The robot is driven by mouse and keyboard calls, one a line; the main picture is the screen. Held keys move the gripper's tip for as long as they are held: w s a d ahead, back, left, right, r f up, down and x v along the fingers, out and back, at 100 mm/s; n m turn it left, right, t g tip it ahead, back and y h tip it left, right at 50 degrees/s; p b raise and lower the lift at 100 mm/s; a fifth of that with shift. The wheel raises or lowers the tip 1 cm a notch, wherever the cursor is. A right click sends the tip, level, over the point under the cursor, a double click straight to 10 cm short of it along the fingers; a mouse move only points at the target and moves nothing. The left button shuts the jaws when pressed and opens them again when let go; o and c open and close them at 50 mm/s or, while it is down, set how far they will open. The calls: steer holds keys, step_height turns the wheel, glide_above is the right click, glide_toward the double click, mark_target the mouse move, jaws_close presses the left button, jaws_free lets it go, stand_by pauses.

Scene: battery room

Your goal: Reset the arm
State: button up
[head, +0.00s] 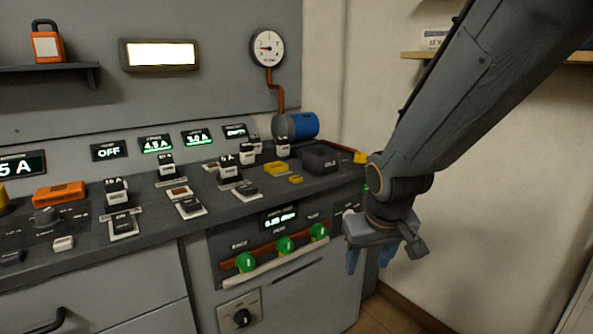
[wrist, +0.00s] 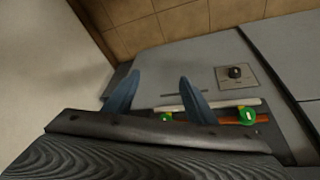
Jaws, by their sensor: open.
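My gripper (head: 369,262) hangs at the right end of the console, pointing down, in the head view. Its two blue fingers are apart with nothing between them. In the wrist view my gripper (wrist: 155,95) also shows open and empty, with the cabinet front and tiled floor beyond it. My arm comes down from the upper right and is bent at the wrist. The fingers look close to the right corner of the cabinet (head: 335,285), but I cannot tell the gap.
The console top (head: 225,205) carries several switches, an orange box (head: 60,193) and a blue cylinder (head: 303,125). Green knobs (head: 285,244) and a pale bar (head: 275,263) are on the cabinet front. A shelf (head: 420,55) is behind my arm. The floor (head: 395,312) at right looks clear.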

steer(key=s+a+r+g, duration=0.1)
steer(key=s+a+g, duration=0.1)
steer(key=s, duration=0.7)
steer(key=s+a+r+g, duration=0.1)
steer(key=s+a+g, duration=0.1)
steer(key=s, duration=0.7)
steer(key=d+r+m+p, duration=0.2)
steer(key=d+r+p, duration=0.6)
steer(key=p, duration=0.7)
steer(key=shift+w+d, duration=0.15)
steer(key=shift+w, duration=0.05)
